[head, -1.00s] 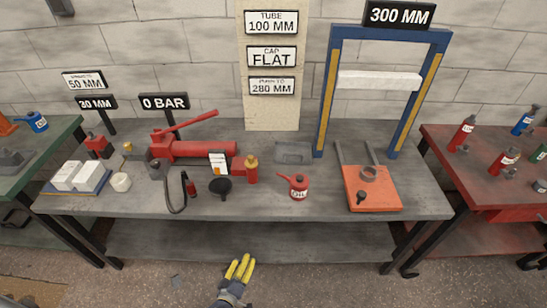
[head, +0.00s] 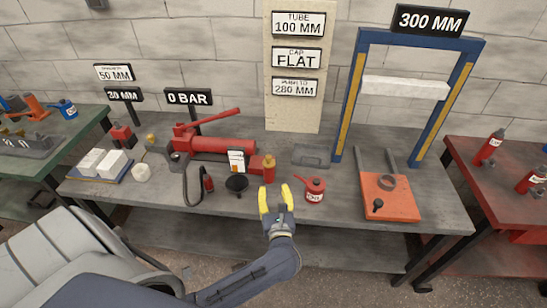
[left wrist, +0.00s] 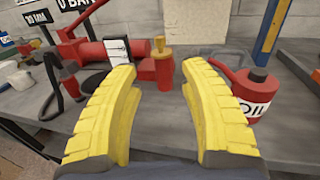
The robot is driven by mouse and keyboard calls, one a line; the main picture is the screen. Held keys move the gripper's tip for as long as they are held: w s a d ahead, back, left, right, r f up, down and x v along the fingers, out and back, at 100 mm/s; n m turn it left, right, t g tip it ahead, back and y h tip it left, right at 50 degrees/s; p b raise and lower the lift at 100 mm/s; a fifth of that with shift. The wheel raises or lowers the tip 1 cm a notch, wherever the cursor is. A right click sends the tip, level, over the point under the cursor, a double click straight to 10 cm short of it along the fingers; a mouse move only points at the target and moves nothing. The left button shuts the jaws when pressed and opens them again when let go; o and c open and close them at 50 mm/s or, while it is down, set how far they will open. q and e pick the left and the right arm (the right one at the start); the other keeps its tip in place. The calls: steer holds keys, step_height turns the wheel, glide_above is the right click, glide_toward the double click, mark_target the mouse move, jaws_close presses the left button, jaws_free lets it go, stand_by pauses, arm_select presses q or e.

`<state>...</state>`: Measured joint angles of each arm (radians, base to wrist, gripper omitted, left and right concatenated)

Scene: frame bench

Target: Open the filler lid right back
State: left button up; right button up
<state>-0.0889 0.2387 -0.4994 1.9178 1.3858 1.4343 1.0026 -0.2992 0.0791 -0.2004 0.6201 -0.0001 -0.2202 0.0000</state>
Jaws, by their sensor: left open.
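The red hand pump (head: 222,145) lies on the grey bench. At its right end stands a small red filler (head: 268,172) with a brass-coloured top (head: 268,160), which looks like the lid and appears closed; its hinge cannot be made out. In the left wrist view the filler (left wrist: 163,70) and brass top (left wrist: 159,45) show just beyond the fingers. My left gripper (head: 275,194), with yellow fingers, is open and empty at the bench's front edge, short of the filler. In the left wrist view the gripper (left wrist: 162,95) has its fingers wide apart. My right gripper is out of view.
A red oil can (head: 314,190) stands close right of my left gripper; its spout reaches toward the filler. A black funnel (head: 237,184) and a hose (head: 188,185) lie to the left. A press frame (head: 361,100) and orange plate (head: 390,197) are farther right.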

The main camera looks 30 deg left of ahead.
mark_target(269, 159)
arm_select(q)
steer(key=x, duration=1.7)
jaws_close()
